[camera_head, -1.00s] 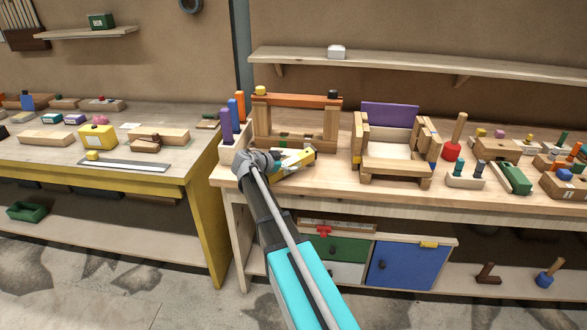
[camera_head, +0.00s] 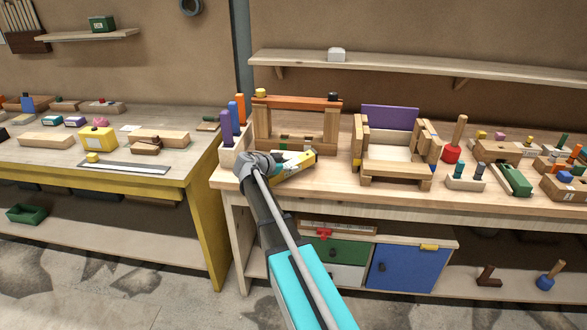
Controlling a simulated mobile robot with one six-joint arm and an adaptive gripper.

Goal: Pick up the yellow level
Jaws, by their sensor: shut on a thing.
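The yellow level (camera_head: 299,162) is a short yellow bar with a pale part, lying at a slant near the front left of the right-hand bench. Its left end is hidden behind my arm. My gripper (camera_head: 279,161) is at the level's left part and is shut on it. The fingers are mostly hidden by my wrist. I cannot tell whether the level is clear of the bench top.
A wooden frame with an orange top bar (camera_head: 296,99) stands right behind the level. Purple, blue and orange pegs (camera_head: 226,128) stand to the left. A wooden box-like stand with a purple back (camera_head: 389,117) is to the right. Bare bench lies in front.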

